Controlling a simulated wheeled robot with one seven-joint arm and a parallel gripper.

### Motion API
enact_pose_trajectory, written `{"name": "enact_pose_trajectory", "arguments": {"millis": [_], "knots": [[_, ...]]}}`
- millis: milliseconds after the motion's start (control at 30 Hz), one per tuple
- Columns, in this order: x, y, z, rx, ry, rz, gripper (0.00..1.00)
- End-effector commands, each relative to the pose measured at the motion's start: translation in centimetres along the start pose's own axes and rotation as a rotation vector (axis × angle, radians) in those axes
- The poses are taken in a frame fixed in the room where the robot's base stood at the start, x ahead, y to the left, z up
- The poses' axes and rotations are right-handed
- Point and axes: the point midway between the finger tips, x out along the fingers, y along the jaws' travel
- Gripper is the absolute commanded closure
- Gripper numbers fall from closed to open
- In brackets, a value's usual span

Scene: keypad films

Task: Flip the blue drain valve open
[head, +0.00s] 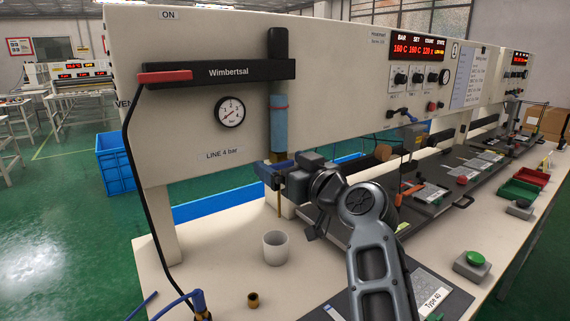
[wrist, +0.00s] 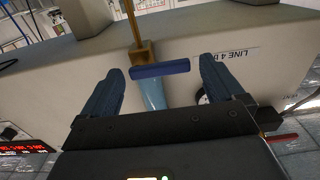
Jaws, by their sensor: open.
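The drain valve has a blue lever (wrist: 160,69) on a brass body (wrist: 142,52), below a light-blue cylinder (wrist: 151,93). The wrist view shows it upside down. The lever lies crosswise between the fingers of my gripper (wrist: 163,76), which is open with a gap on both sides. In the head view my gripper (head: 274,179) is at the valve, just under the light-blue cylinder (head: 278,122). There the fingers and wrist hide most of the lever, and a thin brass pipe (head: 279,203) hangs below.
A white cup (head: 276,248) stands on the bench below the valve, with a small brass fitting (head: 253,300) nearby. A pressure gauge (head: 230,112) and a black bar with a red end (head: 215,72) are on the panel. A black hose (head: 129,170) hangs at left.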

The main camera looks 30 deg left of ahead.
Motion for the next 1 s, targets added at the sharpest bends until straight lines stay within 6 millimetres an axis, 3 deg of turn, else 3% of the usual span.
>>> {"name": "enact_pose_trajectory", "arguments": {"millis": [233,800,1000], "knots": [[0.02,-0.01,0.02,0.000,0.000,0.000,0.07],[0.00,-0.01,0.03,0.000,0.000,0.000,0.61],[-0.01,0.00,0.01,0.014,0.000,0.000,0.61]]}}
